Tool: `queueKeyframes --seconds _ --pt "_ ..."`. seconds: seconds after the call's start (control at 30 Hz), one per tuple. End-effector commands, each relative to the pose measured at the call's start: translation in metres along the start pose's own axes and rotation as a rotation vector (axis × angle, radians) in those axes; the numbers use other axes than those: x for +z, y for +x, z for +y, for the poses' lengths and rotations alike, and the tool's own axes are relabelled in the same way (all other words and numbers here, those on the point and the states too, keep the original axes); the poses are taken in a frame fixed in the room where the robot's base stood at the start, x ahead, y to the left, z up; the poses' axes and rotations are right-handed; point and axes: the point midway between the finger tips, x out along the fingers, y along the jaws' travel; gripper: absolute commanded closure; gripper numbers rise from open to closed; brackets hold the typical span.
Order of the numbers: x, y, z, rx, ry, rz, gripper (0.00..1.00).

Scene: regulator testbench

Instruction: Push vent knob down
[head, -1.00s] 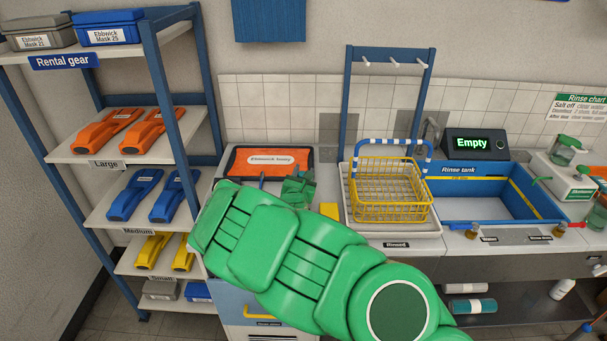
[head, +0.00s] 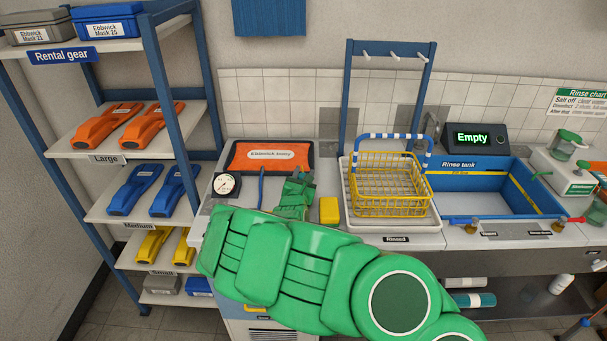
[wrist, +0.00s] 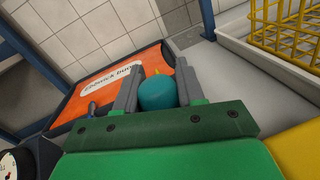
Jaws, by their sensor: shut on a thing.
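A rounded teal knob (wrist: 157,94), which looks to be the vent knob, sits between the two grey fingers of my gripper (wrist: 155,88) in the wrist view. My gripper is shut on it. A small orange-yellow tip shows just behind the knob. In the head view my gripper (head: 299,183) is low over the counter, in front of the orange mat, and hides the knob. What the knob is mounted on is hidden, so its height cannot be told.
A dial gauge (head: 227,184) and a blue hose or lever (head: 262,185) lie left of my gripper. The orange mat (head: 243,160) is behind it. A yellow block (head: 329,210) and a white tray (head: 350,215) with a yellow basket (head: 392,185) stand to the right.

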Motion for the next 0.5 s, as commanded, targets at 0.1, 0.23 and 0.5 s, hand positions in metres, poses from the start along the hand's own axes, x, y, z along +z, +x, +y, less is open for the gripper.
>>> queueKeyframes --seconds 0.1,0.23,0.5 --pt "-0.0041 -0.0008 -0.0038 -0.007 -0.002 0.008 1.0" --pt "-0.0049 -0.001 -0.004 -0.007 -0.003 0.01 1.0" --pt "-0.0038 -0.001 -0.0025 -0.005 -0.003 0.008 0.37"
